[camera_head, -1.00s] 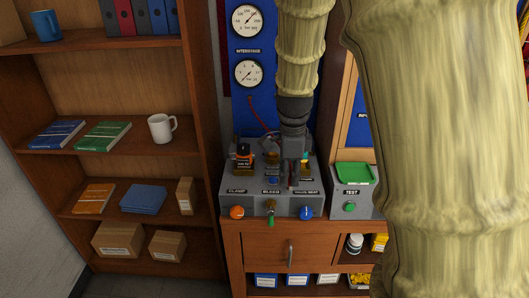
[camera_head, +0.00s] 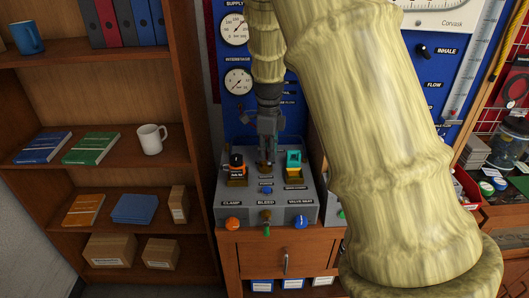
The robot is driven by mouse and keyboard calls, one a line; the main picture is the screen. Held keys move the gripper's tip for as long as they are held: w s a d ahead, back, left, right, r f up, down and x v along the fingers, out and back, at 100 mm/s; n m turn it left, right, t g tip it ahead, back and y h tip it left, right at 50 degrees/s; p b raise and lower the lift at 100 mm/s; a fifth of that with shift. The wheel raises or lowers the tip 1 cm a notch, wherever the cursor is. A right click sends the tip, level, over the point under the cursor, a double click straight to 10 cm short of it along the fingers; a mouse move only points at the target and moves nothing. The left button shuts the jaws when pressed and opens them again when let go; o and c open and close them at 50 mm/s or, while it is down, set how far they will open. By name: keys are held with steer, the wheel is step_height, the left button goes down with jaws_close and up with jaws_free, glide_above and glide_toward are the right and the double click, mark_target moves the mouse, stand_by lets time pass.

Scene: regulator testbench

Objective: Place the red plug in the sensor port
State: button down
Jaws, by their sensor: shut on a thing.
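My gripper (camera_head: 267,152) points straight down over the back middle of the grey testbench (camera_head: 265,212), between an orange and black part at left and a teal part at right. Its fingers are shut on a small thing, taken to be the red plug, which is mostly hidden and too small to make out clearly. The fingertips are close above or at the bench top; I cannot tell whether they touch. I cannot pick out the sensor port.
The orange and black part (camera_head: 236,163) and the teal part (camera_head: 293,161) flank my gripper. The bench front has an orange knob (camera_head: 232,223), a green lever (camera_head: 267,228) and a blue knob (camera_head: 301,221). A blue gauge panel (camera_head: 227,68) stands behind. My arm covers the right side.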

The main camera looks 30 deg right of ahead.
steer(key=shift+w+d+f, duration=0.1)
steer(key=shift+w+d, duration=0.05)
steer(key=shift+w, duration=0.95)
steer(key=shift+w+d+f+p, duration=0.15)
steer(key=shift+f+p, duration=0.85)
steer(key=shift+f, duration=0.85)
steer(key=c, duration=1.5)
jaws_free()
steer(key=shift+r, duration=0.1)
steer(key=shift+o, duration=1.1)
step_height(320, 180, up, 12)
steer(key=b, duration=0.2)
steer(key=shift+b, duration=0.3)
